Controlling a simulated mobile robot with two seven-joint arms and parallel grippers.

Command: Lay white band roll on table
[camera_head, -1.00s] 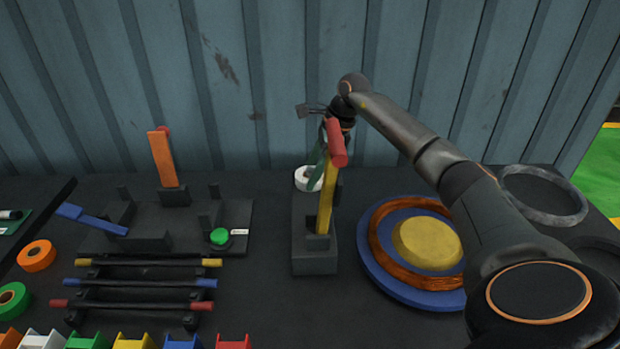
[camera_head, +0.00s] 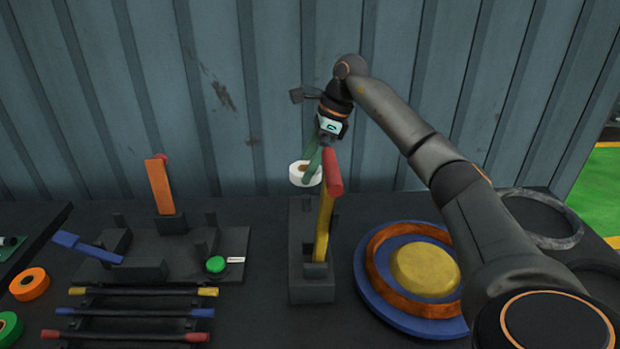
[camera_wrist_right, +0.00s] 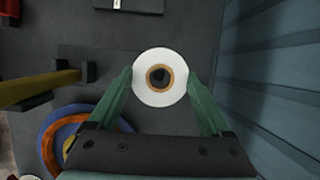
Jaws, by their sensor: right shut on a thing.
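The white band roll (camera_head: 304,173) has a brown core. It is held between the green fingers of my right gripper (camera_head: 312,162), behind the stand with the yellow lever. In the right wrist view the white band roll (camera_wrist_right: 160,60) sits between the two fingertips of my right gripper (camera_wrist_right: 160,85), one on each side, its round face toward the camera. In the head view it appears above the back of the dark table (camera_head: 262,290); the exact gap to the table is hard to tell. My left gripper is not in view.
A yellow lever (camera_head: 324,225) with a red top stands upright in a black block (camera_head: 311,288) in front of the roll. A blue disc (camera_head: 375,292) with a copper ring lies to the right. An orange lever (camera_head: 160,188) stands left. The corrugated wall (camera_head: 240,100) is close behind.

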